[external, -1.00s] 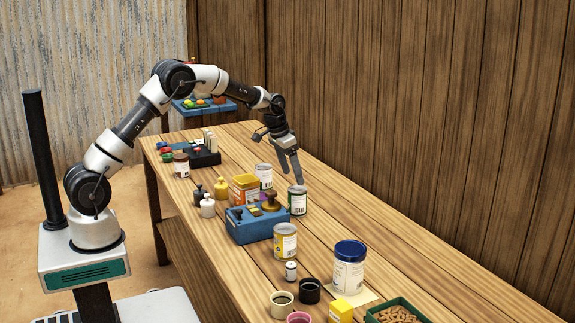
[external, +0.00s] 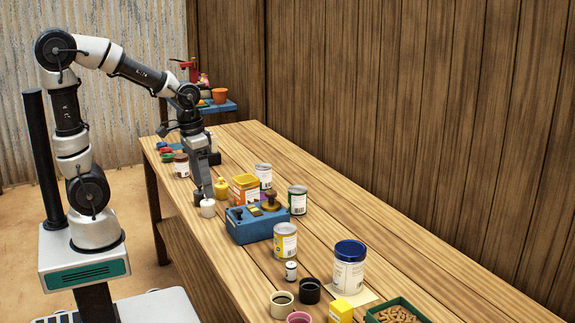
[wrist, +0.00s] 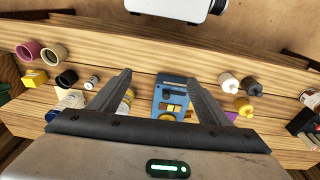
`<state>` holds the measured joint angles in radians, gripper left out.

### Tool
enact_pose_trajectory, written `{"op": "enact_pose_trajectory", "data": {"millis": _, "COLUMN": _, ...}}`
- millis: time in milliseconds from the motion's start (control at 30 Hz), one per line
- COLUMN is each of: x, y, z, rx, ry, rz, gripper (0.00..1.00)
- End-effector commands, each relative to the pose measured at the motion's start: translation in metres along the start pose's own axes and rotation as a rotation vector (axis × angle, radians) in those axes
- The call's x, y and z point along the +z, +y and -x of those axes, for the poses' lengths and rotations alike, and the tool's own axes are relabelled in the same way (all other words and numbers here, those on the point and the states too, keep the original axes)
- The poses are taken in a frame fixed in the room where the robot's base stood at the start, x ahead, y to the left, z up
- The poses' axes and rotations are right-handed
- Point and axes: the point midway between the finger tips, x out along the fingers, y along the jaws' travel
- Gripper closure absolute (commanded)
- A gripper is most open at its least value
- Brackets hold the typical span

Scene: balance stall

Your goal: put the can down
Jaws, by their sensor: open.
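Several cans stand upright on the wooden table: a can with a green-edged label (external: 297,200), a white-labelled can (external: 263,176) behind it, a yellow-labelled can (external: 285,242) and a large blue-lidded can (external: 348,268). My gripper (external: 203,190) is open and empty. It points down over the table's near side, by the small bottles and away from these cans. In the wrist view, the open fingers (wrist: 158,76) have nothing between them; the yellow-labelled can (wrist: 126,103) shows partly behind the left finger.
Small cups and a green tray (external: 397,305) are at the front. The table's back right strip is clear.

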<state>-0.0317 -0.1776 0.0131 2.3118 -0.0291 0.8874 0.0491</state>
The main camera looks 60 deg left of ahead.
Motion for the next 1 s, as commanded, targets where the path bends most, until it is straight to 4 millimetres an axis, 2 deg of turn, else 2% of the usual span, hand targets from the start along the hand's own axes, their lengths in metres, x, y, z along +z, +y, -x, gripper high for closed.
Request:
{"op": "enact_pose_trajectory", "data": {"millis": 33, "x": 0.011, "y": 0.007, "z": 0.106, "rx": -0.003, "ry": 0.352, "rz": -0.018, "gripper": 0.29}}
{"op": "enact_pose_trajectory", "data": {"millis": 133, "x": 0.038, "y": 0.009, "z": 0.099, "rx": -0.008, "ry": 0.365, "rz": -0.017, "gripper": 0.29}}
{"op": "enact_pose_trajectory", "data": {"millis": 300, "x": 0.056, "y": 0.009, "z": 0.093, "rx": -0.012, "ry": 0.373, "rz": -0.016, "gripper": 0.29}}
{"op": "enact_pose_trajectory", "data": {"millis": 467, "x": 0.057, "y": 0.009, "z": 0.092, "rx": -0.012, "ry": 0.371, "rz": -0.016, "gripper": 0.29}}
{"op": "enact_pose_trajectory", "data": {"millis": 867, "x": 0.057, "y": 0.006, "z": 0.066, "rx": -0.018, "ry": 0.270, "rz": -0.007, "gripper": 0.29}}
{"op": "enact_pose_trajectory", "data": {"millis": 900, "x": 0.057, "y": 0.007, "z": 0.072, "rx": -0.017, "ry": 0.293, "rz": -0.010, "gripper": 0.29}}
{"op": "enact_pose_trajectory", "data": {"millis": 967, "x": 0.054, "y": 0.010, "z": 0.101, "rx": -0.012, "ry": 0.399, "rz": -0.019, "gripper": 0.29}}
{"op": "enact_pose_trajectory", "data": {"millis": 1000, "x": 0.055, "y": 0.010, "z": 0.098, "rx": -0.012, "ry": 0.388, "rz": -0.019, "gripper": 0.29}}
